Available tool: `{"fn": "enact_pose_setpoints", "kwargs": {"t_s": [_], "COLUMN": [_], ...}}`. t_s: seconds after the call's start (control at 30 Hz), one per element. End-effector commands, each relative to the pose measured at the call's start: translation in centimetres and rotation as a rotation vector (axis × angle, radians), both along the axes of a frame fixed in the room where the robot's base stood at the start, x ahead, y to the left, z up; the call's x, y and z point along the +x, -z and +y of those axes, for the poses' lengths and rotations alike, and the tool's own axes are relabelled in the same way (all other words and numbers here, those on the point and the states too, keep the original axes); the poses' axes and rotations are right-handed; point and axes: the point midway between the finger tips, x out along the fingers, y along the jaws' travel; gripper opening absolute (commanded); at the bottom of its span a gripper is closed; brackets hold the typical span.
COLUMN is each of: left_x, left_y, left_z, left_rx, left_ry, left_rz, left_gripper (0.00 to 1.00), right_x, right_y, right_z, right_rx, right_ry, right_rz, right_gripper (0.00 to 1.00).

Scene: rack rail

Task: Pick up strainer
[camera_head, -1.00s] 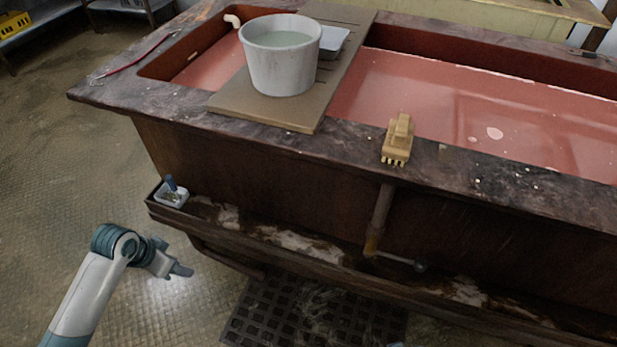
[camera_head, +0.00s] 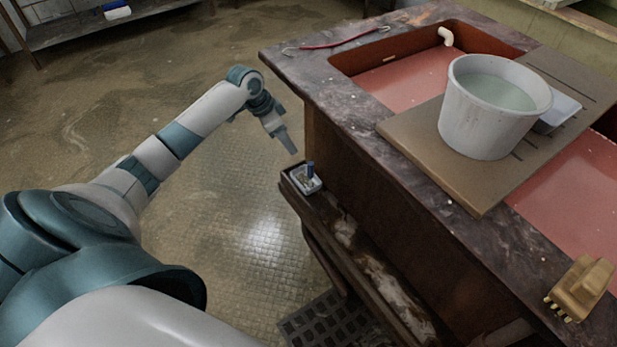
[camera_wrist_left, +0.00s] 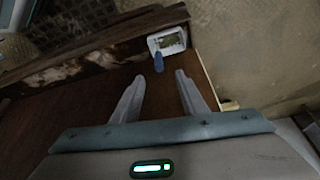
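In the left wrist view the left gripper (camera_wrist_left: 159,76) is open and empty. My right gripper is not in view.
The dark wooden tub (camera_head: 345,140) rises right beside the strainer. A board (camera_head: 420,150) across its top carries a grey bucket (camera_head: 480,125) of liquid. A tan brush-like block (camera_head: 580,288) sits on the rim. A black grate (camera_head: 325,322) lies on the floor. Floor left of the tub is clear.

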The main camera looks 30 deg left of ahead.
Motion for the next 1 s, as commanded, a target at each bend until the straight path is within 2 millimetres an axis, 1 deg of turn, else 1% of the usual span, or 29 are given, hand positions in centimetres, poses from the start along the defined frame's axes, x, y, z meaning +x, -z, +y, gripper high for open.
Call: {"fn": "enact_pose_setpoints", "kwargs": {"t_s": [0.17,0.33,0.47,0.8,0.9,1.0], "left_x": [0.1,0.5,1.2,3.2,3.6,3.9], "left_y": [0.3,1.6,3.5,9.1,10.3,11.0], "left_z": [-0.1,-0.5,-0.9,-2.2,-2.5,-2.5], "left_rx": [0.000,-0.002,-0.002,-0.002,-0.002,0.000], "left_ry": [0.000,-0.001,-0.001,-0.001,-0.001,-0.001], "left_rz": [0.000,0.001,0.001,0.002,0.001,-0.001], "left_gripper": [0.40,0.40,0.40,0.40,0.40,0.40], "right_x": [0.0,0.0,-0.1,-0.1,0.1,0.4], "right_y": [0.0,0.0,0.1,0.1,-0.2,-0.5], "right_z": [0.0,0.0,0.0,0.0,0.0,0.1], "right_rx": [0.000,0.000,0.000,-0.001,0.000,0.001], "right_ry": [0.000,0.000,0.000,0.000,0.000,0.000], "right_rz": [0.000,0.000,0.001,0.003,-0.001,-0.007], "right_gripper": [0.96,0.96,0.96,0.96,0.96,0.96]}}
